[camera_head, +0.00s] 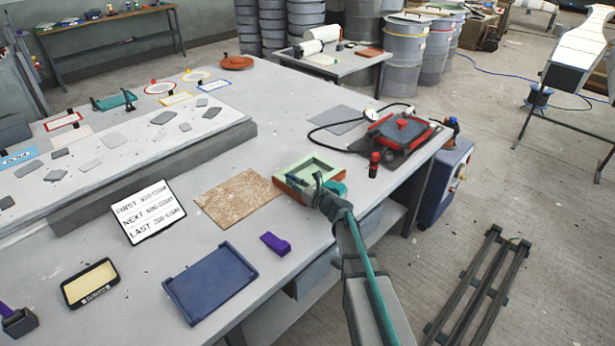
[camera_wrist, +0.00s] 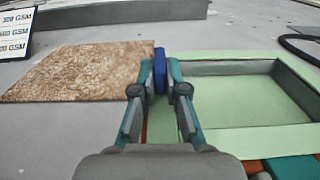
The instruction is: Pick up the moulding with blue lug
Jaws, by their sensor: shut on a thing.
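The moulding is a pale green, shallow rectangular frame with a sunken middle (camera_head: 312,167). It sits near the table's front edge in the head view and fills the right of the wrist view (camera_wrist: 245,130). Its blue lug (camera_wrist: 160,72) stands at its left side in the wrist view. My gripper (camera_wrist: 160,84) is shut on the lug, with one finger on each side. In the head view my gripper (camera_head: 319,182) covers the moulding's near side and the lug is hidden. Orange and teal parts show under the moulding; I cannot tell whether it is lifted clear.
A brown fibre board (camera_head: 238,197) lies left of the moulding. A purple block (camera_head: 275,243) and a dark blue tray (camera_head: 210,284) lie nearer. A red clamp-like device (camera_head: 400,132) with a black hose and a red bottle (camera_head: 374,165) stand to the right.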

